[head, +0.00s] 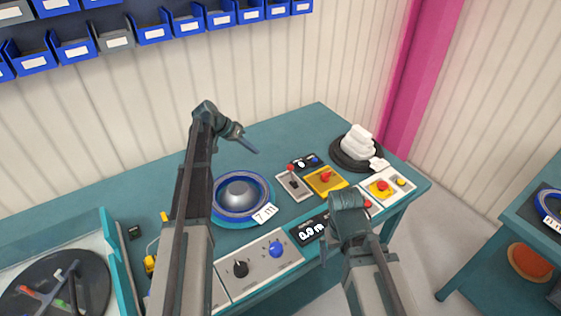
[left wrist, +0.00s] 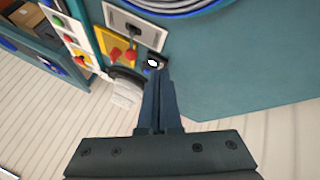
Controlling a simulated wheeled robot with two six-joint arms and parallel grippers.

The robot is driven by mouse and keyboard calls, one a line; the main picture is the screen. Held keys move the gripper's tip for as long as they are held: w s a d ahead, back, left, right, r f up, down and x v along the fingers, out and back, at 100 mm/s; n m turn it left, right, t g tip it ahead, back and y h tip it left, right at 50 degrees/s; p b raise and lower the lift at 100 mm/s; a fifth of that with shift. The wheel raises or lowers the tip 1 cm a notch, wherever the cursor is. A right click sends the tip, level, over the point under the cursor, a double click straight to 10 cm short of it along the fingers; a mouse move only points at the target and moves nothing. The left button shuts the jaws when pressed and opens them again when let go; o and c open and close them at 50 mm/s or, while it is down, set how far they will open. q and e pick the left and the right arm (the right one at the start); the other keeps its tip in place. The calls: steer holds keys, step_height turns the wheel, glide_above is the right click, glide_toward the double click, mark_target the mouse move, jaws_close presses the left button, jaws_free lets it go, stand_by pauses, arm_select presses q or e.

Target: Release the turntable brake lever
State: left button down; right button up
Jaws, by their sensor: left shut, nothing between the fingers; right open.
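A grey plate with a red-knobbed lever (head: 294,184) sits on the teal bench, right of the blue reel (head: 219,199) tagged "7 m". Beside it is a yellow plate with a red handle (head: 325,179). I cannot tell for sure which is the brake lever. In the left wrist view the grey plate's lever (left wrist: 132,30) and the red handle (left wrist: 130,55) lie beyond the fingertips. My left gripper (head: 253,150) is shut and empty, above the bench behind the reel, apart from both levers. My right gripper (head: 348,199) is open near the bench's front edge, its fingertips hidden.
A knob panel (head: 259,262) and a panel with a yellow-and-red button (head: 381,188) line the front. The bench's back (head: 290,128) is clear.

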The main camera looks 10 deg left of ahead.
arm_select(q)
steer(key=b+x, duration=0.8)
steer(key=x, duration=0.2)
steer(key=shift+f, duration=0.15)
steer(key=d, duration=0.2)
steer(key=d+r, duration=0.1)
steer(key=shift+s+p, duration=0.35)
steer(key=shift+p, duration=0.05)
steer(key=shift+d, duration=0.5)
steer(key=shift+s, duration=0.1)
